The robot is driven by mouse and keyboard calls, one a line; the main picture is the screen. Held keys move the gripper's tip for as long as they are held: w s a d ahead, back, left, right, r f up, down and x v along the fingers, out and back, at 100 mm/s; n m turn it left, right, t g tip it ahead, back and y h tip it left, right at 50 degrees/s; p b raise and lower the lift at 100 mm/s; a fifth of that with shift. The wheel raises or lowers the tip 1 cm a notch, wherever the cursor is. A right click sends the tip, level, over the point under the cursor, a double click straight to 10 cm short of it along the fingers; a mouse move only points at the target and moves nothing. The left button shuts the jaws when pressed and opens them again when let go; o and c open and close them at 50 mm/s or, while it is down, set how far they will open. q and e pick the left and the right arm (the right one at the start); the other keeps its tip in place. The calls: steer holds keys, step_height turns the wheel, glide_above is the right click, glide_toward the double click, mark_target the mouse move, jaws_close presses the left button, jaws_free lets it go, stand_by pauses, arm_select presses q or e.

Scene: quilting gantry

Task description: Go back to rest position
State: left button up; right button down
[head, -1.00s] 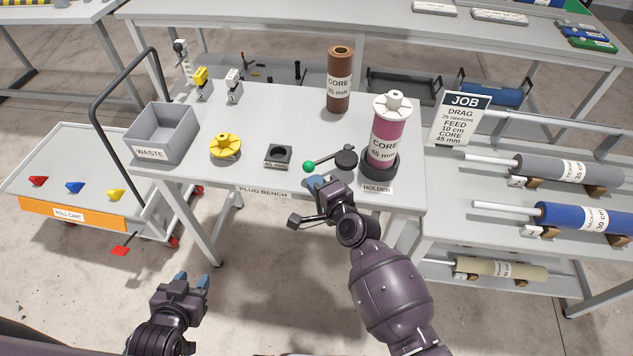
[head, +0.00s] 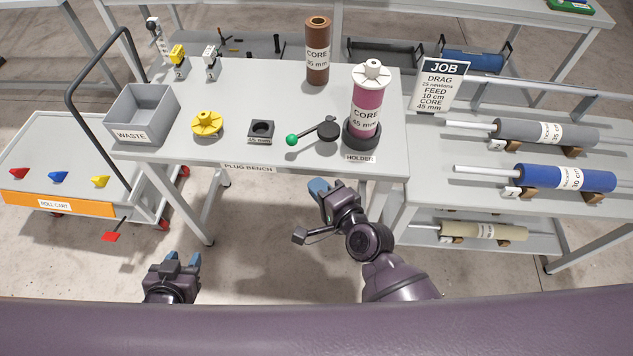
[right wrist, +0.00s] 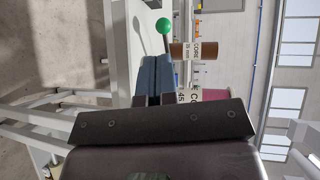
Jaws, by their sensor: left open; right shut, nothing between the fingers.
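My left gripper (head: 182,262) is open and empty, low over the floor in front of the plug bench (head: 285,85). My right gripper (head: 322,188) is shut with nothing in it, just in front of the bench's front edge, below the green-knobbed lever (head: 310,132). In the right wrist view its blue fingers (right wrist: 154,75) lie together, with the green knob (right wrist: 164,26) beyond them. The pink core (head: 368,105) stands upright in the dark holder (head: 361,136) with a white plug on top.
On the bench are a grey waste bin (head: 148,113), a yellow plug (head: 207,123), a black 45 mm block (head: 261,131) and a brown core (head: 318,52). A roll cart (head: 55,203) stands left. Racked rolls (head: 565,179) lie right. Floor between my grippers is clear.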

stand_by(0.5)
steer(key=s+d+f+n+h, duration=0.2)
steer(key=s+d+n+h, duration=0.1)
steer(key=d, duration=0.5)
steer(key=s+d+f+n+g+h, duration=0.1)
steer(key=s+d+f+n+h, duration=0.2)
steer(key=d, duration=0.6)
steer(key=s+d+f+n+h, duration=0.2)
steer(key=s+d+n, duration=0.4)
steer(key=d, duration=0.3)
steer(key=shift+s+d+f+h, duration=0.2)
steer(key=shift+s+f+h, duration=0.1)
steer(key=shift+s+h, duration=0.25)
